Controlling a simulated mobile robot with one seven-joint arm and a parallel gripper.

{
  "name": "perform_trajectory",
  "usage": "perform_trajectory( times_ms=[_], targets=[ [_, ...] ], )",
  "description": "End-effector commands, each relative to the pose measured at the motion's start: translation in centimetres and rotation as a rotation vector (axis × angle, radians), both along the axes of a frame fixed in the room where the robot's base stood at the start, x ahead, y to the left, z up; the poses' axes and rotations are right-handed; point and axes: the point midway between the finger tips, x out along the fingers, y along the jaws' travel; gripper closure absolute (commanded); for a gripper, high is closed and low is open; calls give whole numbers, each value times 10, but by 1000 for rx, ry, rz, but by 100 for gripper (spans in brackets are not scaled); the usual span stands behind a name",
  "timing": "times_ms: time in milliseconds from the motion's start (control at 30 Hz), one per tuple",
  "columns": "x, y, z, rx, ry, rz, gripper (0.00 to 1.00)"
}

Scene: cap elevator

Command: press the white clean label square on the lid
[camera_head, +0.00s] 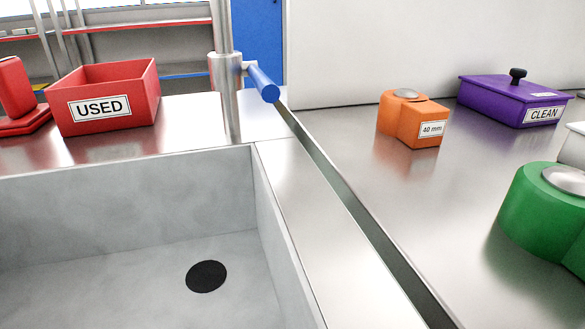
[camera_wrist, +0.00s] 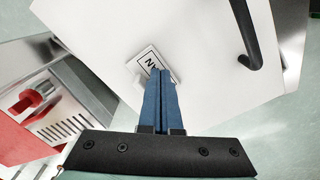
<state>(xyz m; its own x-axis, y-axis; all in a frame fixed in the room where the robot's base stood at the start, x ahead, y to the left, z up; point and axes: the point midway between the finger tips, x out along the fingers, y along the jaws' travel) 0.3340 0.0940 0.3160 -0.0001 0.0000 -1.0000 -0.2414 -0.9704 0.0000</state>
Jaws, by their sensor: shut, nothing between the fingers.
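In the wrist view my gripper (camera_wrist: 161,74) has its two blue fingers together, with nothing between them. My gripper is not in the head view.
An orange block marked 40 mm (camera_head: 398,115) and a green round-topped piece (camera_head: 535,220) stand on the steel counter. A red USED bin (camera_head: 110,98) is behind the sink (camera_head: 130,235). A white object (camera_head: 574,148) is cut off at the right edge. Red equipment (camera_wrist: 35,110) shows in the wrist view.

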Motion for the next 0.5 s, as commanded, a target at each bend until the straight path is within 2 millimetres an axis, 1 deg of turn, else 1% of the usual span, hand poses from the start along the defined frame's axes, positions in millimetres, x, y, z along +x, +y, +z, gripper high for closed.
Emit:
perform_trajectory(
  times_ms=[500],
  targets=[
    [0,0,-6,0,0,0,100]
  ],
)
